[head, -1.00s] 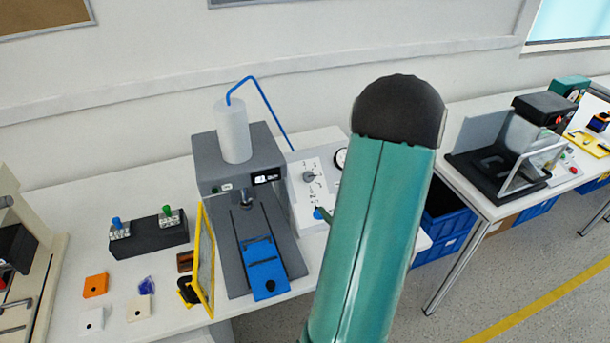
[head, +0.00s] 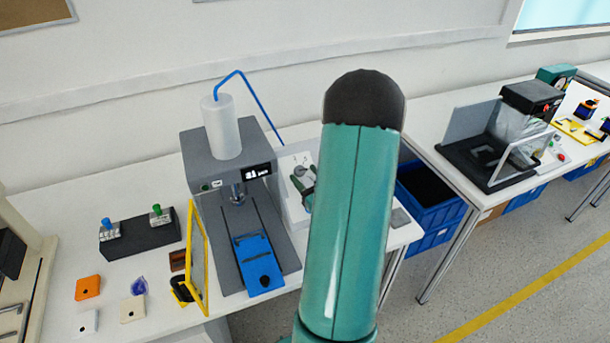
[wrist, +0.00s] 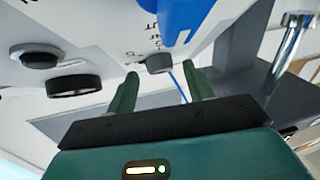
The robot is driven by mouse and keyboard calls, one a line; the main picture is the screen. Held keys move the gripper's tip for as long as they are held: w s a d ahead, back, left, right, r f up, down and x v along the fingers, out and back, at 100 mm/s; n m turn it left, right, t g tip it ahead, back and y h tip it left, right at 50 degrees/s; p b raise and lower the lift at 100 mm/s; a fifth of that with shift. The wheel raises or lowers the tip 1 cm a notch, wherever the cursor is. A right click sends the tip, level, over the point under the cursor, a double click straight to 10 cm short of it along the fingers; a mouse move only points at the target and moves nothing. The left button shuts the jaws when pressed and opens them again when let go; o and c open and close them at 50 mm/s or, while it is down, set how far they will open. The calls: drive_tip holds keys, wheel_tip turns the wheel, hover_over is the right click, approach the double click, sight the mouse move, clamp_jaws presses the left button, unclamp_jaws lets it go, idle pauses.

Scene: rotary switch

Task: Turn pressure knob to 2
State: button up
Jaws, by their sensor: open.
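The white panel (head: 286,163) of the control box stands right of the grey machine, partly hidden by my arm. A small grey knob (head: 300,170) on it, with small marks around it, shows near my green fingers. In the wrist view the grey knob (wrist: 158,63) sits between the tips of my open gripper (wrist: 160,71), with a gap visible on both sides. I cannot tell how far the fingers reach over it. The knob's setting is not readable. A blue knob (wrist: 183,18) is close by at the top. My gripper (head: 304,184) is also partly visible in the head view.
A round black-rimmed part (wrist: 75,85) and a dark knob (wrist: 38,56) are left of the fingers. The grey machine (head: 215,160) with a blue tray (head: 258,262) stands close left of the box.

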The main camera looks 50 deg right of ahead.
drive_tip(key=shift+w+d, duration=0.1)
drive_tip(key=shift+w, duration=0.4)
drive_tip(key=c, duration=1)
